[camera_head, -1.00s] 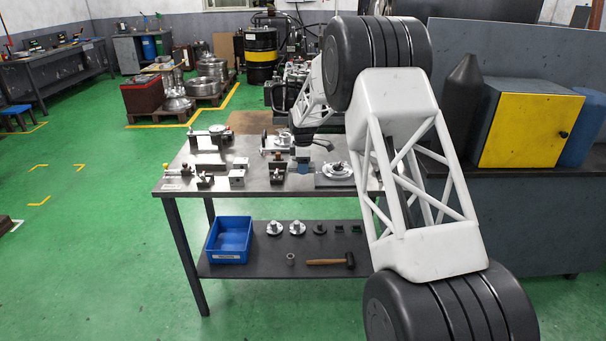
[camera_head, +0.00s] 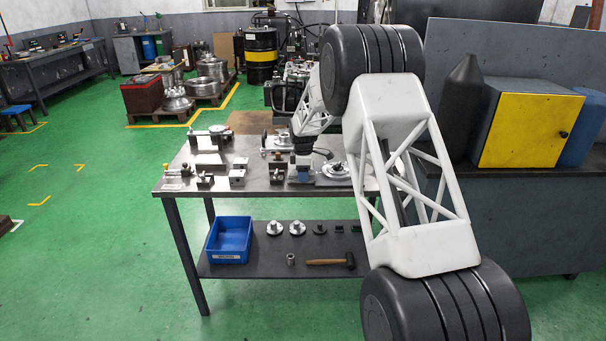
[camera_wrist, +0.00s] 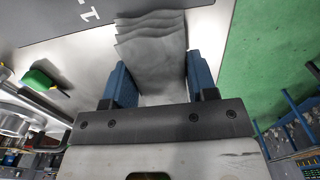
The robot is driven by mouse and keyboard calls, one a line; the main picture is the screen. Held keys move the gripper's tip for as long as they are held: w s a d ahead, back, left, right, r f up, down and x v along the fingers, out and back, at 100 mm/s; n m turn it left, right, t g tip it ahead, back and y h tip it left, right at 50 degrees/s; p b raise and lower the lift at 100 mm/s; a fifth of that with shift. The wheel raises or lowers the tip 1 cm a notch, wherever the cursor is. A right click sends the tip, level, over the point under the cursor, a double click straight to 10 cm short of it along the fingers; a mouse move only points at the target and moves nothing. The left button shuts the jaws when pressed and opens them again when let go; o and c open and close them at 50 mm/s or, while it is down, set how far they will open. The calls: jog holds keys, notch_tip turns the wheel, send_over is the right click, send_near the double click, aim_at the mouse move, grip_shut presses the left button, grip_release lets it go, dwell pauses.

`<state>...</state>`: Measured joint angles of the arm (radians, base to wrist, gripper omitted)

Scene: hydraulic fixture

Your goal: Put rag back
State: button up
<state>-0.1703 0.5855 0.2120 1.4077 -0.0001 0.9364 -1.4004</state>
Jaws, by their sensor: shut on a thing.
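A grey, wavy rag (camera_wrist: 152,50) shows in the wrist view between the blue fingers of my gripper (camera_wrist: 158,62). The fingers are shut on it, and its folded layers stick out beyond the fingertips. In the head view my gripper (camera_head: 303,168) is low at the right part of the metal workbench (camera_head: 215,196). The rag is too small and hidden to make out there.
The lower shelf holds a blue bin (camera_head: 229,240) and a hammer (camera_head: 330,262). A dark panel (camera_wrist: 85,12) with white marking lies near the rag.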

jog(key=o, duration=1)
jog(key=shift+f, duration=0.1)
notch_tip(320, 180, up, 12)
jog(key=shift+r, duration=0.1)
dwell(0.9)
